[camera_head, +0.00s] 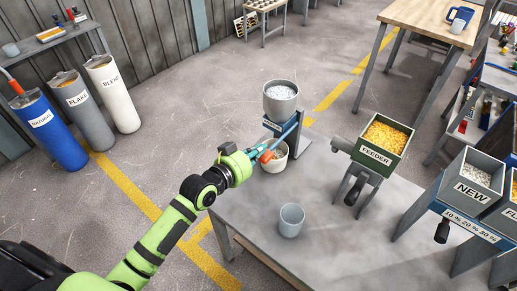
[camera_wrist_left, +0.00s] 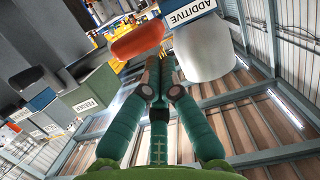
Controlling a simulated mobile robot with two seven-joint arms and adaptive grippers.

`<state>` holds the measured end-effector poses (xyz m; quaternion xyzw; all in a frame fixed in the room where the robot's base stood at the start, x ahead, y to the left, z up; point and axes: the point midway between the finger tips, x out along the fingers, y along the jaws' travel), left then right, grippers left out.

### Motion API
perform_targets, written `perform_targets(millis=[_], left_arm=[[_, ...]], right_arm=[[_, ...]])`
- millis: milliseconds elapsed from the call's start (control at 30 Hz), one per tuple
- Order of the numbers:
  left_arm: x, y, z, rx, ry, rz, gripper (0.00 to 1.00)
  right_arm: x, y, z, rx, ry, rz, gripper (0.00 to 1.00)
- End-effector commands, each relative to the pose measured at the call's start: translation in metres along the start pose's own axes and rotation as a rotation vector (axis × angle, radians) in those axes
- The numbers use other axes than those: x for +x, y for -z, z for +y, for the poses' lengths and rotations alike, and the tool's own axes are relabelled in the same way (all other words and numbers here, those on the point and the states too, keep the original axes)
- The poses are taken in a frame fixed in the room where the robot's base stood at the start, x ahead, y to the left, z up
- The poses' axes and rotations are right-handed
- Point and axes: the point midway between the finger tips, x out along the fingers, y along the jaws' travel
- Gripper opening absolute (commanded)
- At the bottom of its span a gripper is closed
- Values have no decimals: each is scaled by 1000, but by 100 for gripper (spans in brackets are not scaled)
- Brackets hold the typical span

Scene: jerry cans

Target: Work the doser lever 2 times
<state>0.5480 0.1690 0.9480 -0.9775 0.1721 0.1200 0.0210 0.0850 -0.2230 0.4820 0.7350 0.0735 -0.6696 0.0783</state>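The doser has a grey hopper (camera_head: 281,92) of white pellets on a stand, with a blue lever (camera_head: 290,131) sloping down to an orange knob (camera_head: 267,156). The knob also shows large in the left wrist view (camera_wrist_left: 137,40), just beyond the fingertips, beside the blue ADDITIVE label (camera_wrist_left: 194,18). My left gripper (camera_head: 258,152) is at the knob; its teal fingers (camera_wrist_left: 160,72) come together at the tips with no object seen between them. Whether they touch the knob is unclear. A whitish bowl (camera_head: 275,166) stands under the doser, partly hidden. My right gripper is out of view.
A grey cup (camera_head: 291,220) stands on the metal table (camera_head: 335,245). The FEEDER hopper (camera_head: 378,147) and the NEW hopper (camera_head: 474,180) stand to the right. A wooden table (camera_head: 425,20) is behind. Labelled bins (camera_head: 110,92) stand at left on open floor.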

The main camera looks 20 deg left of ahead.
Motion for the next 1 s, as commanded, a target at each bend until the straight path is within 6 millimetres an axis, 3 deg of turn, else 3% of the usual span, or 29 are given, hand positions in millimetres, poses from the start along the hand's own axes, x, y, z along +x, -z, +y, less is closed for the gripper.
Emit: perform_targets(millis=[333, 667, 800, 1000], left_arm=[[0, -3, 0, 1, 0, 3, 0], [6, -40, 0, 1, -1, 106, 0], [12, -58, 0, 1, 0, 106, 0], [13, -62, 0, 0, 0, 104, 0]], right_arm=[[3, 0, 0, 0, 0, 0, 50], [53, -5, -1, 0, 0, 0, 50], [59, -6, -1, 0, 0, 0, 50], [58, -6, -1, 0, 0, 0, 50]])
